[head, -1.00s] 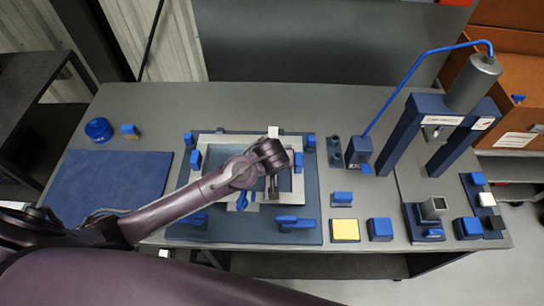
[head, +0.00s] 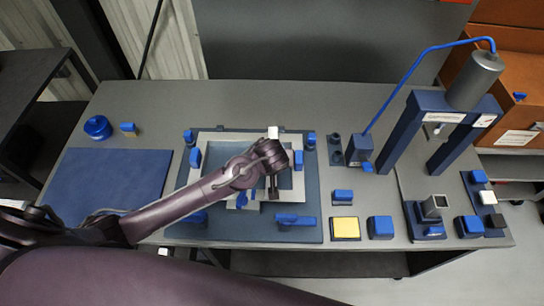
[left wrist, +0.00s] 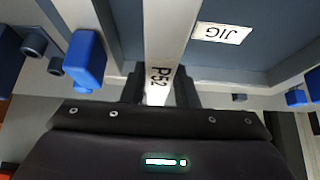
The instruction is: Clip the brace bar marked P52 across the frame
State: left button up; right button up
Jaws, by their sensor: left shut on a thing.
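The brace bar marked P52 (left wrist: 158,60) is a pale flat strip in the left wrist view, with its label close to the fingers. My left gripper (left wrist: 158,92) is shut on it. In the head view the left gripper (head: 272,192) points down over the light grey frame (head: 208,140); my wrist hides most of the bar. A pale block (head: 273,132) at the frame's far side may be the bar's end. The frame lies on a dark jig plate (head: 312,205). Whether the bar touches the frame is unclear. My right gripper is out of view.
Blue clamps (head: 295,222) stand around the frame. A blue mat (head: 105,180) lies left. A yellow-topped block (head: 344,229), blue blocks (head: 380,228) and a press (head: 400,125) occupy the right. The back of the bench is mostly clear.

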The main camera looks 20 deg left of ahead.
pick_arm(q)
jog(key=shift+f, duration=0.2)
dwell(0.4)
jog(key=o, duration=1.5)
jog(key=shift+r+p, duration=3.55)
jog(key=shift+p, duration=0.05)
jog(key=shift+f, duration=0.1)
